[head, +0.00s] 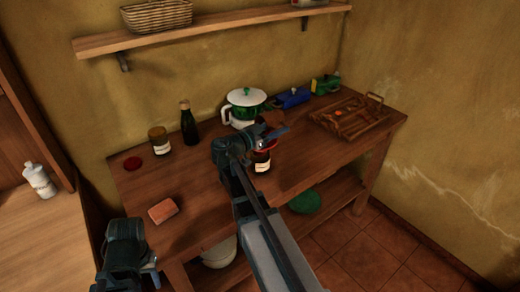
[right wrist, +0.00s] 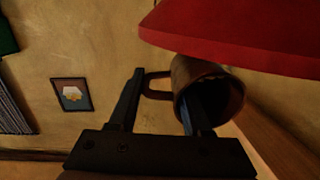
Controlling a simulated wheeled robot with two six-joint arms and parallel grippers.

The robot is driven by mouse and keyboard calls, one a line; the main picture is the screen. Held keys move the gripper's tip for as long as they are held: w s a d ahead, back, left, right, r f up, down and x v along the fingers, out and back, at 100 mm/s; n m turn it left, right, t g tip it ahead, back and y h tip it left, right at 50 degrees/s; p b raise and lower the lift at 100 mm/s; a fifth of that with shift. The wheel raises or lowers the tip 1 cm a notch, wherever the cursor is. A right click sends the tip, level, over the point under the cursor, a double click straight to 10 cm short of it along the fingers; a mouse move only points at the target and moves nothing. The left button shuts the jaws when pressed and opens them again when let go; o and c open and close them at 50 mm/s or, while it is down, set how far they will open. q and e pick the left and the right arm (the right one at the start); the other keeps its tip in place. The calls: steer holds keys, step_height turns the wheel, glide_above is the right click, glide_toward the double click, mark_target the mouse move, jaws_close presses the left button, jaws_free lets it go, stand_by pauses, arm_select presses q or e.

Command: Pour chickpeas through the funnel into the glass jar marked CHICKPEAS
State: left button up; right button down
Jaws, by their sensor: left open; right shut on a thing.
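A glass jar with a pale label (head: 261,168) stands on the wooden counter, partly behind my right arm. A red funnel (head: 271,146) shows at its top; its big red side fills the top of the right wrist view (right wrist: 240,35). My right gripper (head: 283,132) is shut on a brown mug (head: 272,118), above and close to the funnel. In the right wrist view the mug (right wrist: 181,72) has its handle between the fingers, and its dark mouth faces the lower right. I cannot make out chickpeas or the label's words. My left gripper (head: 152,280) is open and empty, low at the left.
A brown jar (head: 158,140), dark bottle (head: 188,125), red disc (head: 133,163) and orange-brown block (head: 163,211) are on the counter's left part. The front right is clear.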

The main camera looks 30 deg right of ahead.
steer(key=shift+f+h+b, duration=0.15)
steer(key=shift+h+b, duration=0.15)
steer(key=shift+b, duration=0.25)
steer(key=shift+a+r+h+b, duration=0.25)
steer(key=shift+h+b, duration=0.45)
steer(key=shift+b, duration=0.45)
steer(key=shift+a+r+h+b, duration=0.15)
steer(key=shift+a+h+b, duration=0.1)
steer(key=shift+h+b, duration=0.7)
stand_by(2.2)
